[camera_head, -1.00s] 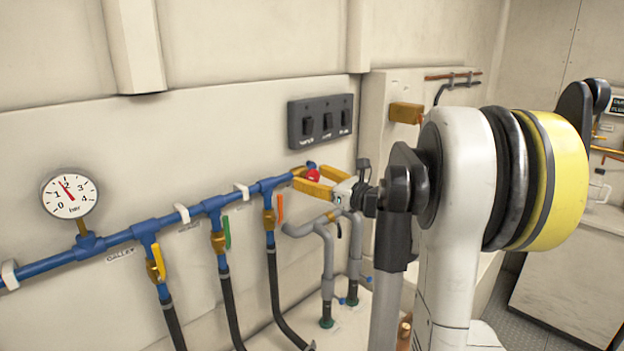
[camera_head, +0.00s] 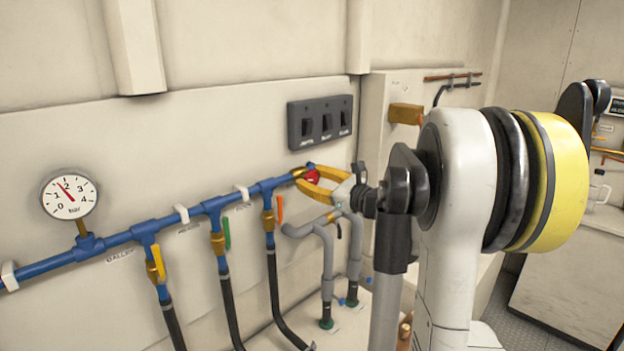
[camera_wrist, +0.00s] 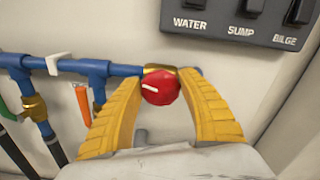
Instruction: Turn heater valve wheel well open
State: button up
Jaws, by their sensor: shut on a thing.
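The red valve wheel (camera_wrist: 161,87) sits on a brass valve body at the right end of the blue pipe (camera_head: 130,234). A white mark on the wheel points left in the wrist view. My gripper (camera_wrist: 166,78) has its yellow fingers on either side of the wheel and is shut on it. In the head view my gripper (camera_head: 308,178) reaches in from the right, and its fingers partly hide the wheel (camera_head: 312,177).
A switch panel (camera_head: 321,121) is on the wall just above the wheel. Branch valves with yellow, green and orange levers (camera_head: 279,209) hang left of it. A pressure gauge (camera_head: 69,194) is at far left. Grey insulated pipes (camera_head: 325,250) stand below my gripper.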

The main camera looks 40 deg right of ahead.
jog(key=n, duration=0.4)
jog(key=shift+n, duration=0.3)
jog(key=n, duration=0.3)
jog(key=shift+a+n, duration=0.1)
jog(key=shift+n, duration=0.2)
jog(key=n, duration=0.4)
jog(key=shift+f+n, duration=0.15)
jog(key=shift+n, duration=0.15)
jog(key=n, duration=0.3)
jog(key=shift+n, duration=0.3)
jog(key=n, duration=0.4)
jog(key=shift+f+n, duration=0.15)
jog(key=shift+n, duration=0.15)
jog(key=n, duration=0.3)
jog(key=shift+n, duration=0.3)
jog(key=n, duration=0.7)
jog(key=shift+f, duration=0.1)
